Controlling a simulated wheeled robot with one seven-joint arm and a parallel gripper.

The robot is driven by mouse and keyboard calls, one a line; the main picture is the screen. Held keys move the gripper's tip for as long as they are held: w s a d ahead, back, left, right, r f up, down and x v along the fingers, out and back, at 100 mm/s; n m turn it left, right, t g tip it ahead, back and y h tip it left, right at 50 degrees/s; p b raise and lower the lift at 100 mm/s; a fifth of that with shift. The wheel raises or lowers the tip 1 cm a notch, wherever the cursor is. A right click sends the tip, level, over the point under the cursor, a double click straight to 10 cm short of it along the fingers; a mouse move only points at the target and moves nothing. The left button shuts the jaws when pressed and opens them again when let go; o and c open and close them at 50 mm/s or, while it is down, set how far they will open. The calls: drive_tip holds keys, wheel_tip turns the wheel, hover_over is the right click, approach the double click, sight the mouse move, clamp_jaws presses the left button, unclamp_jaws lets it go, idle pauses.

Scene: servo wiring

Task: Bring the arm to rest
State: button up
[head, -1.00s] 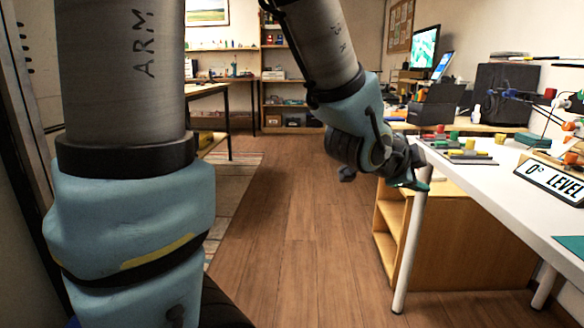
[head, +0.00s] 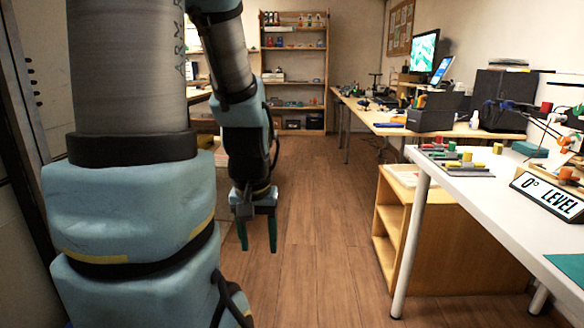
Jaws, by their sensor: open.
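My arm shows on the left of the head view, with its large near link and blue joints in front. The forearm runs down from the top, and my gripper (head: 257,236) hangs below it, fingers pointing down over the bare floor. The two green fingers stand apart with nothing between them. The gripper is clear of the white table (head: 468,200), well to its left.
The white table on the right holds colored blocks (head: 455,163) and a "0° LEVEL" sign (head: 548,196). A wooden shelf unit (head: 400,235) stands under it. A bookshelf (head: 294,75) is at the back. The wooden floor (head: 315,240) in the middle is clear.

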wheel_tip(320, 180, up, 23)
drive_tip(key=p, duration=2.1)
drive_tip(key=shift+p, duration=0.3)
